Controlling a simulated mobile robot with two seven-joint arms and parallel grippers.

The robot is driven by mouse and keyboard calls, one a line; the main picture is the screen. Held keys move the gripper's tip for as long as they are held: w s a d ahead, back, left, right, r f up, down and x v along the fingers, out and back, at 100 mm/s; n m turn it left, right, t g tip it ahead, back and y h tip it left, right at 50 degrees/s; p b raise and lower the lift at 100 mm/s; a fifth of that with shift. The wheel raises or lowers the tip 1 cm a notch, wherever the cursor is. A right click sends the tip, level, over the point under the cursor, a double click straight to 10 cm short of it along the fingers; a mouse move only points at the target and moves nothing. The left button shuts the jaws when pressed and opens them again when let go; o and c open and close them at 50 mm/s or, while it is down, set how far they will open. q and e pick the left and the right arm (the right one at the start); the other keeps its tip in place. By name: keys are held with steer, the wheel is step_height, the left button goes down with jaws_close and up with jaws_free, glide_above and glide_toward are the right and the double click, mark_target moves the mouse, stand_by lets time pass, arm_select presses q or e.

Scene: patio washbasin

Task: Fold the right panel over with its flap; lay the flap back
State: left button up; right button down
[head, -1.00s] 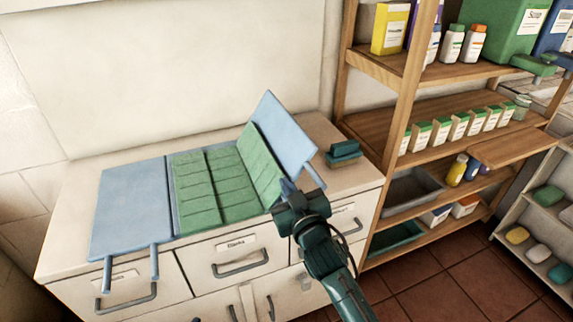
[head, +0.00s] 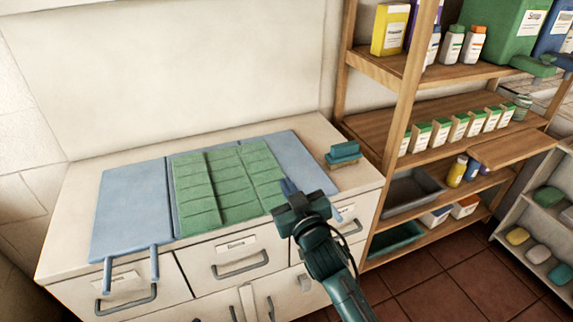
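A blue folding board lies flat on the white counter. Its left panel (head: 130,205) is bare, with two rod handles at the front. Its right flap (head: 312,157) lies flat, with a short handle (head: 337,214) at its front edge. A green cloth (head: 228,185) with creased strips lies flat over the middle part, beside the right flap. My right gripper (head: 290,190) is at the front edge, between the cloth and the flap's handle. Its fingertips are small and partly hidden, so I cannot tell whether they are open or touching the board. My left gripper is out of view.
A green and blue brush or sponge block (head: 343,153) sits on the counter just right of the flap. A wooden shelf (head: 440,110) with bottles, boxes and trays stands at the right. Drawers with handles (head: 239,264) are below the counter. The wall rises close behind.

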steer(key=s+a+r+m+p, duration=0.1)
steer(key=s+a+r+m, duration=0.1)
steer(key=a+r, duration=0.15)
steer(key=shift+y, duration=0.3)
steer(key=shift+w+d+f, duration=0.25)
steer(key=shift+w+d, duration=0.35)
steer(key=shift+d, duration=0.3)
steer(key=shift+w+d+f, duration=0.2)
steer(key=shift+w+d, duration=0.35)
steer(key=shift+d, duration=0.35)
